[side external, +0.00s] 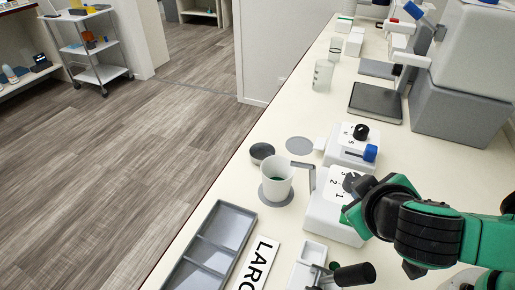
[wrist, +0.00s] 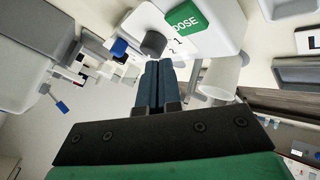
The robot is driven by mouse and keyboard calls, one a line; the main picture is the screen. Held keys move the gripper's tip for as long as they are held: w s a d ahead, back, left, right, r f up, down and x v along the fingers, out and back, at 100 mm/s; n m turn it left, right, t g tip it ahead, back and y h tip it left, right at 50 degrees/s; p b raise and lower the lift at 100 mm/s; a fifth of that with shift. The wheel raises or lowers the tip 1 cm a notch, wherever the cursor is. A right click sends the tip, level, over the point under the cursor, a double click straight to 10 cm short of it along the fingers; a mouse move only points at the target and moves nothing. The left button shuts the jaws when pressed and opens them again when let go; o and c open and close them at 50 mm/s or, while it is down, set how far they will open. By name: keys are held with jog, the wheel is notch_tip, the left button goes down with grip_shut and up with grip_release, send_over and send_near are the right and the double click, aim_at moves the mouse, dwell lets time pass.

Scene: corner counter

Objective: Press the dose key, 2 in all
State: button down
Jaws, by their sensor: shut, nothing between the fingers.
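The white dispenser (side external: 325,215) stands on the counter, with the numbers 1, 2 and 3 and a grey knob on its top. Its green key marked DOSE (wrist: 184,20) shows in the wrist view beside the grey knob (wrist: 153,43); in the side view my arm mostly covers it. My gripper (wrist: 159,66) is shut and empty, its blue-grey fingers close to the dispenser. I cannot tell whether the fingertips touch anything.
A second dispenser (side external: 350,145) with a black knob and blue key stands behind. A dark round piece (side external: 262,151) lies near the cup. A grey divided tray (side external: 213,242) and a LARGE-type sign (side external: 257,265) lie in front. Scales and grey machines stand farther back.

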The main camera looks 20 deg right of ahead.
jog(key=shift+f, duration=1.1)
jog(key=shift+f, duration=0.15)
dwell(1.2)
jog(key=shift+f, duration=0.3)
jog(key=shift+r, duration=0.1)
dwell(0.4)
jog(key=shift+r, duration=0.35)
jog(key=shift+r, duration=0.1)
jog(key=shift+r, duration=2.4)
